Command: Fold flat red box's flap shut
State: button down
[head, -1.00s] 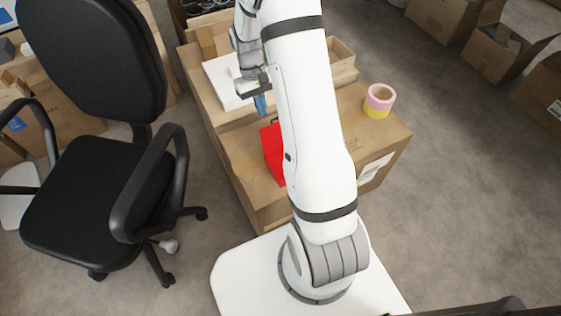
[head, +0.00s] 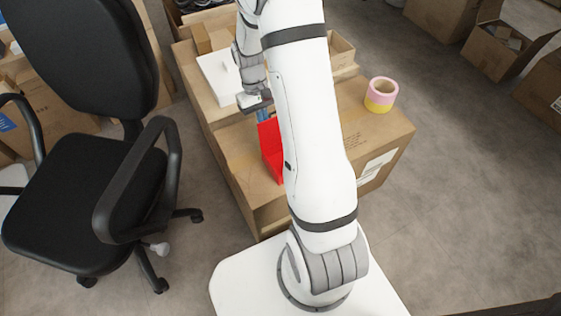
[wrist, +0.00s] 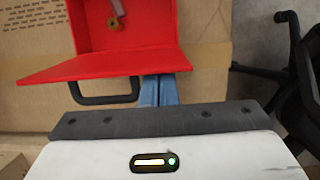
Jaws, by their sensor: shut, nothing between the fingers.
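The red box (head: 272,163) stands on the large carton, partly hidden by my arm in the head view. Its flap (head: 268,134) stands raised at the far side. In the wrist view the box (wrist: 118,36) is open with a small brownish item (wrist: 116,20) inside. The flap (wrist: 105,66) reaches across toward my gripper, with a dark handle (wrist: 108,99) at its edge. My gripper (wrist: 159,88) is shut and empty. Its blue fingertips are partly covered by the flap's right end; whether they touch it I cannot tell.
The large carton (head: 236,158) bears a white box (head: 217,80) behind the gripper and a pink and yellow tape roll (head: 381,95) at right. A black office chair (head: 85,180) stands close at left. Open floor (head: 470,180) lies at right.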

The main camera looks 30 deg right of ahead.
jog(key=s+f+b, duration=0.1)
jog(key=s, duration=0.2)
jog(key=s+f+b, duration=0.2)
jog(key=s, duration=0.1)
jog(key=s+f+b, duration=0.1)
jog(key=s, duration=0.2)
jog(key=shift+s+d+f+b, duration=0.3)
jog(key=shift+s+f+b, duration=0.05)
jog(key=shift+f, duration=0.05)
notch_tip(320, 180, up, 11)
jog(key=p, duration=1)
jog(key=shift+r, duration=0.1)
jog(key=shift+r, duration=0.1)
jog(key=s+a+r+t+p, duration=0.2)
jog(key=r+p, duration=0.4)
jog(key=r, duration=0.6)
jog(key=s+a+r+t+p, duration=0.2)
jog(key=r+p, duration=0.4)
jog(key=r, duration=0.7)
jog(key=s+a+r+t+p, duration=0.2)
jog(key=r+p, duration=0.5)
jog(key=r, duration=0.6)
jog(key=shift+s+a+m, duration=0.3)
jog(key=shift+s+a, duration=0.4)
jog(key=shift+s, duration=0.25)
